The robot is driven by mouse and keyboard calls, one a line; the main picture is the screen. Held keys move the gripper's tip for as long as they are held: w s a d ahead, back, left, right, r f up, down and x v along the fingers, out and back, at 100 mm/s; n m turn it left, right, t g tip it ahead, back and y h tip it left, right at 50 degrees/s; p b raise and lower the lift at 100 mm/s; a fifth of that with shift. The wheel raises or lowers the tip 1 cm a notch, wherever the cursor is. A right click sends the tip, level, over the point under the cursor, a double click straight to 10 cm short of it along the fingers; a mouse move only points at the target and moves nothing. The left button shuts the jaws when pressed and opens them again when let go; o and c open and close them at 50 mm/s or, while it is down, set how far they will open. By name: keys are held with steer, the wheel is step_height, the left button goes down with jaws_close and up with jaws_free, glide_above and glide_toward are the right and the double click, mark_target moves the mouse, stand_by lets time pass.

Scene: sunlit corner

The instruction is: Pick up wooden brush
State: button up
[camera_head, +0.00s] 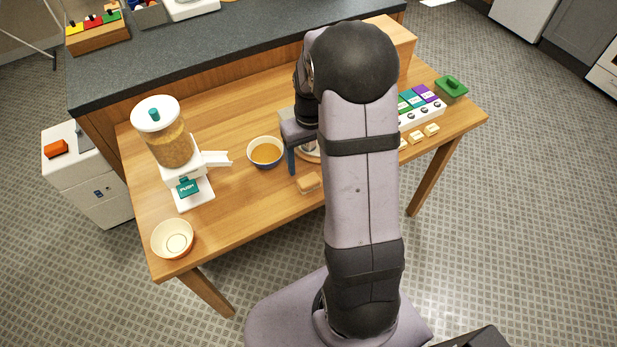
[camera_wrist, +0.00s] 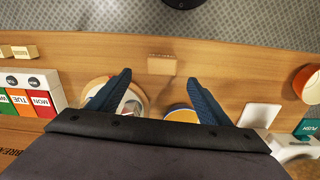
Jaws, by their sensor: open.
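A small wooden block (camera_head: 309,182), which looks like the wooden brush, lies on the wooden table near its front edge, left of my arm in the head view. The wrist view also shows it (camera_wrist: 161,62), small and tan, with darker wood-toned shading below it; its bristles are not clear. My gripper (camera_wrist: 158,77) is open and empty, its two blue fingers spread, with the block just beyond the fingertips and between their lines. In the head view my gripper (camera_head: 299,163) is over the table beside the block, partly hidden by my arm.
A bowl of brown contents (camera_head: 266,152) stands left of my gripper, with a food dispenser (camera_head: 170,150) and an empty bowl (camera_head: 173,238) farther left. A round plate (camera_wrist: 137,103) lies under my gripper. A pill box (camera_head: 421,107) and several cream blocks (camera_head: 417,137) are right of my arm.

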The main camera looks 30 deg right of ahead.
mark_target(309, 180)
steer(key=shift+s+a+f+n, duration=0.1)
steer(key=shift+s+f+n, duration=0.05)
steer(key=shift+s+n, duration=0.2)
steer(key=shift+w+a+f+p, duration=0.15)
steer(key=shift+f+p, duration=0.5)
steer(key=shift+f, duration=1.2)
steer(key=shift+w+d+f+p, duration=0.15)
steer(key=shift+f+p, duration=0.45)
steer(key=shift+f, duration=1.2)
steer(key=shift+a, duration=0.1)
steer(key=c, duration=1.1)
